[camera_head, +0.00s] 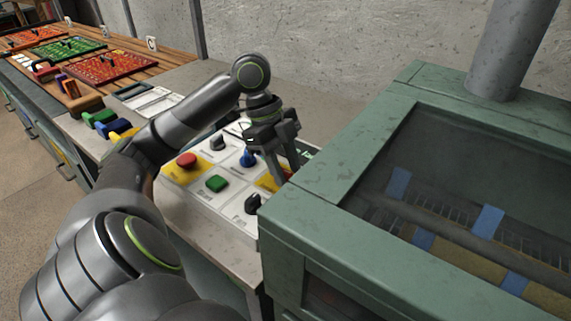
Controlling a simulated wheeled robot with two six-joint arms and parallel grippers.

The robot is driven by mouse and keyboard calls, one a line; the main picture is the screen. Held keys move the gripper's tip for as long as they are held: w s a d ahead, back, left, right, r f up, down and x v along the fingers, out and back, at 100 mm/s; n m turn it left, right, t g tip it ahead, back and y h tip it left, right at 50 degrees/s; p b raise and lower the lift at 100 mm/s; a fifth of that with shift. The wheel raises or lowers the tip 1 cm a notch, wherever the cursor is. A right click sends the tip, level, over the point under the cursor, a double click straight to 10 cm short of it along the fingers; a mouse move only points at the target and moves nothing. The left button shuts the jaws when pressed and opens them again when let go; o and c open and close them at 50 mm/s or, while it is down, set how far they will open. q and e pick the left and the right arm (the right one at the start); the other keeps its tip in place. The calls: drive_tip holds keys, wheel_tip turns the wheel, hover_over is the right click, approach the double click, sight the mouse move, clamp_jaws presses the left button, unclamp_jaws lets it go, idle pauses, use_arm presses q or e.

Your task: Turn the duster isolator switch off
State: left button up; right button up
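A white control panel (196,181) lies on the bench beside the green machine. It carries a red button (187,160) on a yellow plate, a green button (216,184), a blue knob (248,157) and black rotary switches, one at the back (218,142) and one at the front right (254,203). A second yellow plate (268,182) shows partly behind my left gripper (287,174). That gripper points down over this plate with its fingers apart. The fingers hide whatever sits on the plate. Labels are too small to read. My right gripper is not in view.
The green machine (340,150) with a dark window and rollers stands close to the right of the panel. Colored blocks (104,122) and a white tray (150,100) lie on the bench to the left. Red and green racks (108,68) stand farther back.

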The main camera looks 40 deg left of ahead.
use_arm(q)
clamp_jaws()
